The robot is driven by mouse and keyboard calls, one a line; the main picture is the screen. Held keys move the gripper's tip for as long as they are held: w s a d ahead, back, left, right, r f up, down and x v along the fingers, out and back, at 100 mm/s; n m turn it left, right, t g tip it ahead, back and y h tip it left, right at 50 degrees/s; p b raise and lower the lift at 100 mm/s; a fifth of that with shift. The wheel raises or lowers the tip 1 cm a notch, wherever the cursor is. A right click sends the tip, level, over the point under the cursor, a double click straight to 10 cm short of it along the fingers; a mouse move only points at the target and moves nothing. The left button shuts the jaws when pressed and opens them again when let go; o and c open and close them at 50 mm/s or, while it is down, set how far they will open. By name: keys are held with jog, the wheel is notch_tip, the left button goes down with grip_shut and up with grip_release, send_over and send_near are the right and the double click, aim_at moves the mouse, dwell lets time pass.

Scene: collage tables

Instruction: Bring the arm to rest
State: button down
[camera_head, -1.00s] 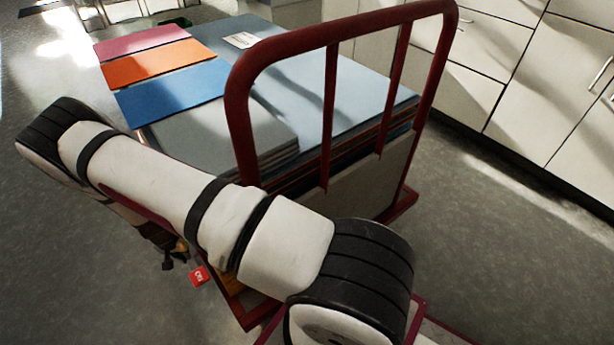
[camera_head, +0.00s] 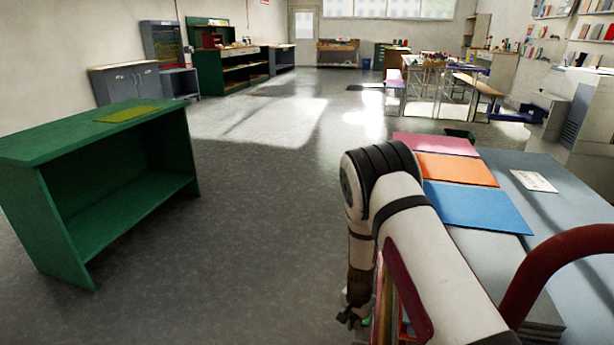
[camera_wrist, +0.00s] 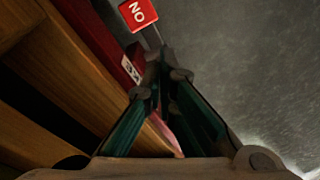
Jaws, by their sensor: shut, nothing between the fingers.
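My arm rises at the lower right of the head view, bent at a black-banded joint, with its forearm hanging down. My gripper (camera_head: 350,318) is at its lower end, pointing down beside the loaded cart. In the wrist view my gripper (camera_wrist: 163,65) has its fingers together at the tips, empty. A red tag marked "NO" (camera_wrist: 138,14) shows just beyond the fingertips; I cannot tell whether they touch it. A red bar (camera_wrist: 104,43) with a small number label runs close to the left of the fingers.
The cart's red handle (camera_head: 560,262) is at right. Its stack carries pink (camera_head: 435,144), orange (camera_head: 457,169) and blue (camera_head: 478,206) sheets. Wooden slats (camera_wrist: 45,75) lie left of my gripper in the wrist view. A green table (camera_head: 85,135) stands at left, with open floor between.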

jog(key=s+a+r+n+y, duration=0.1)
jog(key=s+r, duration=0.3)
jog(key=r, duration=0.7)
jog(key=s+a+r+n+y, duration=0.1)
jog(key=s+r+n, duration=0.15)
jog(key=r, duration=0.95)
jog(key=s+a+r+n, duration=0.1)
jog(key=s+r, duration=0.4)
jog(key=r, duration=0.6)
jog(key=s+d+r+n, duration=0.1)
jog(key=s+r+n, duration=0.1)
jog(key=s+r, duration=1)
jog(key=s+d+n+g+h, duration=0.1)
jog(key=s+d, duration=0.1)
jog(key=s, duration=0.8)
jog(key=s+d+n+h, duration=0.1)
jog(key=s+d, duration=0.1)
jog(key=s, duration=0.7)
notch_tip(320, 180, up, 33)
jog(key=t+p, duration=0.4)
jog(key=p, duration=2.8)
jog(key=shift+r, duration=0.15)
jog(key=shift+d+n, duration=0.1)
jog(key=shift+n, duration=0.15)
